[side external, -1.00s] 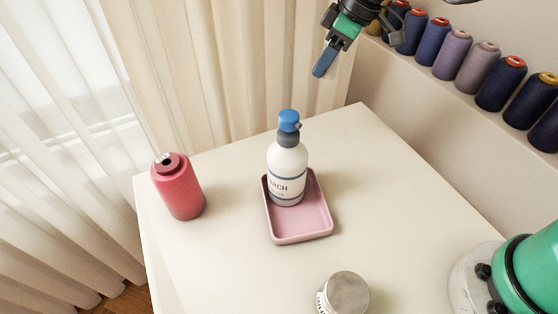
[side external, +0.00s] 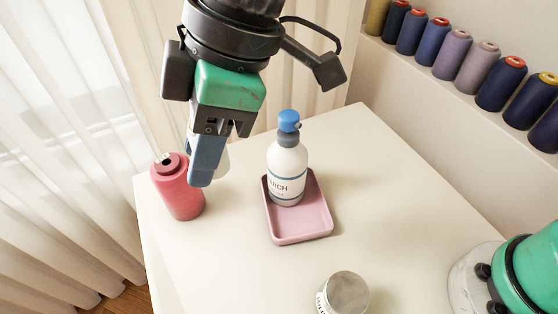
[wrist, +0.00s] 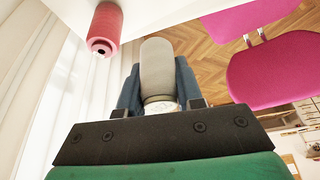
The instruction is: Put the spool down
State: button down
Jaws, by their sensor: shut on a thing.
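A pale grey spool (wrist: 158,68) is held between the blue fingers of my gripper (wrist: 158,88) in the wrist view. In the side view my gripper (side external: 206,165) is at the back left of the table, fingers pointing down, and a whitish part of the held spool (side external: 223,160) shows behind the near finger. The rest of it is hidden there. I cannot tell its height above the white table (side external: 400,200).
A red spool (side external: 180,195) stands at the table's left, close to my gripper in the picture. A lidded jar (side external: 347,293) is in front. Several spools line the back ledge (side external: 420,80).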

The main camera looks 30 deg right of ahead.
jog(key=n, duration=0.2)
send_over(221, 312)
jog(key=d, duration=0.1)
jog(key=shift+g, duration=0.4)
notch_tip(221, 312, down, 16)
jog(key=shift+d+r, duration=0.1)
jog(key=shift+d, duration=0.05)
jog(key=shift+f, duration=2.1)
jog(key=shift+f, duration=0.15)
jog(key=c, duration=0.6)
grip_release()
jog(key=v, duration=1.2)
